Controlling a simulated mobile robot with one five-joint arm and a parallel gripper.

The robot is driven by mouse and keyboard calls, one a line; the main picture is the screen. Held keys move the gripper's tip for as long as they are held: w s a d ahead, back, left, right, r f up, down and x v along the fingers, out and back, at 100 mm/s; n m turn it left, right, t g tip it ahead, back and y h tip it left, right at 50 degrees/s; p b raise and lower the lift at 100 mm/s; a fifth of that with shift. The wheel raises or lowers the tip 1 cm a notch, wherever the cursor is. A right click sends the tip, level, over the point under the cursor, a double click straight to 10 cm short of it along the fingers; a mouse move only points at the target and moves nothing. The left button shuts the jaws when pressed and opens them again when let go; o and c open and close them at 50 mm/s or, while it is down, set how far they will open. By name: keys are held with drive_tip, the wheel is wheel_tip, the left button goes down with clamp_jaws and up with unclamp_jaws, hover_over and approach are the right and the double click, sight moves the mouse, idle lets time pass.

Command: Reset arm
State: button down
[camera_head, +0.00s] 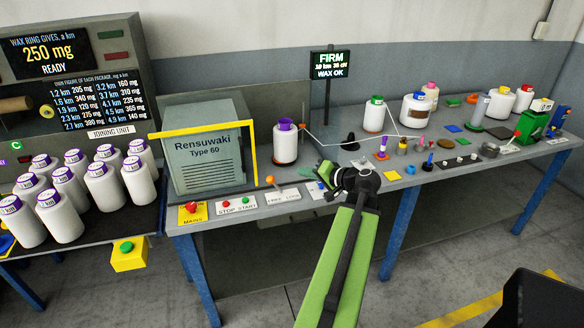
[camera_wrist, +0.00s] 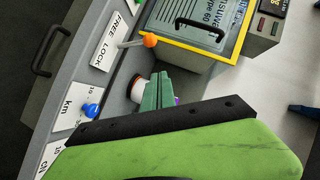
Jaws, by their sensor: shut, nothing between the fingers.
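My green arm reaches up from the bottom middle of the head view. My gripper (camera_head: 324,172) is over the front edge of the bench, to the right of the machine. In the wrist view the green fingers of my gripper (camera_wrist: 156,94) are together, with nothing seen between them. Behind the fingers is a white bobbin with a purple top (camera_head: 284,143), partly hidden in the wrist view. It stands upright on the bench, apart from my gripper in the head view.
The grey Rensuwaki machine (camera_head: 208,148) with a yellow frame stands left. An orange-knobbed lever (camera_wrist: 149,40) and a blue knob (camera_wrist: 91,110) are near my gripper. White bobbins (camera_head: 103,186) crowd the left table. More bobbins and small tools fill the right bench (camera_head: 420,178).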

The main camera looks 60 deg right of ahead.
drive_tip(key=shift+v, duration=0.9)
drive_tip(key=shift+a, duration=0.1)
drive_tip(key=w+a+n+y+p, duration=0.1)
drive_tip(key=w+a+n+y, duration=0.35)
drive_tip(key=w+a, duration=1.15)
drive_tip(key=w+a+f+n+g+y, duration=0.1)
drive_tip(key=w+a+n+g+y, duration=0.1)
drive_tip(key=w+a, duration=0.55)
drive_tip(key=w+a+f+n+g+y, duration=0.15)
drive_tip(key=w+a, duration=0.35)
drive_tip(key=a, duration=0.5)
drive_tip(key=a+f+n+g+y+p, duration=0.1)
drive_tip(key=a+f+n+g, duration=0.2)
drive_tip(key=a, duration=1)
drive_tip(key=a+f+n+g+p, duration=0.1)
drive_tip(key=a+f+n+g, duration=0.2)
drive_tip(key=a, duration=0.9)
drive_tip(key=s+a+f+n+g+h, duration=0.2)
drive_tip(key=s+a+f+g, duration=0.1)
drive_tip(key=a, duration=0.3)
drive_tip(key=s+d+f+m+g+h, duration=0.1)
drive_tip(key=s+d+h, duration=0.3)
drive_tip(key=d, duration=0.3)
drive_tip(key=shift+s+f+m+h, duration=0.3)
drive_tip(key=shift+f, duration=0.05)
